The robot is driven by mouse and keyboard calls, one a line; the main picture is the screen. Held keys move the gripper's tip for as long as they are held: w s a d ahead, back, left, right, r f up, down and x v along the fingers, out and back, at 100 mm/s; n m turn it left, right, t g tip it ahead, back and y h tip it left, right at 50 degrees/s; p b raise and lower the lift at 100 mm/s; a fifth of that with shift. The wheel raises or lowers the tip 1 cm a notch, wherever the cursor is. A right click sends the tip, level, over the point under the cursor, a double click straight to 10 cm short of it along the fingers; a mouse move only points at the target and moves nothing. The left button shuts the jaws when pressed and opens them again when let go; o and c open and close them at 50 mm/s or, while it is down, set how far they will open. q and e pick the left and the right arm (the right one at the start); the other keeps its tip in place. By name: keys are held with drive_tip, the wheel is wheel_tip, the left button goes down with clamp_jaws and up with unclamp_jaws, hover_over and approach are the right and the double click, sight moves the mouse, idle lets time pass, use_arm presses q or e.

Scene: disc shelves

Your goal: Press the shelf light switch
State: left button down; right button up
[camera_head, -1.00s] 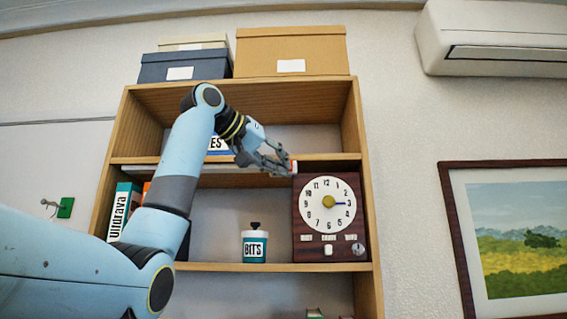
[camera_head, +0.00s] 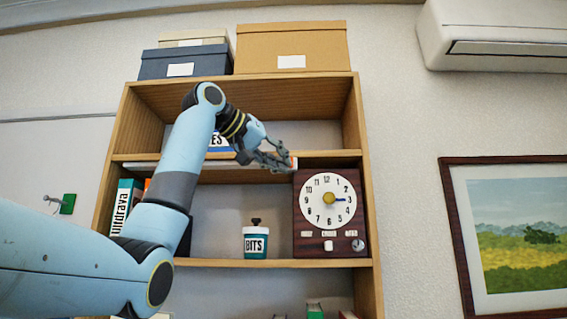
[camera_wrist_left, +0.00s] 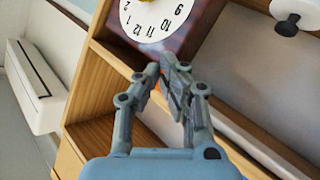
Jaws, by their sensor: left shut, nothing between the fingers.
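A slim pale light strip (camera_head: 215,165) runs under the shelf board above the clock compartment. At its right end, just above the clock, is a small piece with orange-red on it (camera_head: 293,162), likely the switch. It is partly hidden by my left gripper (camera_head: 287,164). The left gripper is shut and empty, its tips at or very close to that piece; I cannot tell whether they touch. In the left wrist view the closed fingertips (camera_wrist_left: 166,68) lie in front of the shelf board, with a bit of orange (camera_wrist_left: 157,85) beside them. My right gripper is not in view.
A dark wooden clock (camera_head: 329,215) stands right below the gripper. A BITS jar (camera_head: 255,242) stands left of it on the same shelf. Books (camera_head: 124,206) stand at the left, partly behind my arm. Boxes (camera_head: 291,50) sit on top of the shelf (camera_head: 240,262).

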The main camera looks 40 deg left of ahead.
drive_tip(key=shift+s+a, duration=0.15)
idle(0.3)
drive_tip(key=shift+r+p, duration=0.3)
drive_tip(key=shift+p, duration=0.05)
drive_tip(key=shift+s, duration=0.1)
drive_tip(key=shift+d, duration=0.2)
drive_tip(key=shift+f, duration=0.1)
idle(0.4)
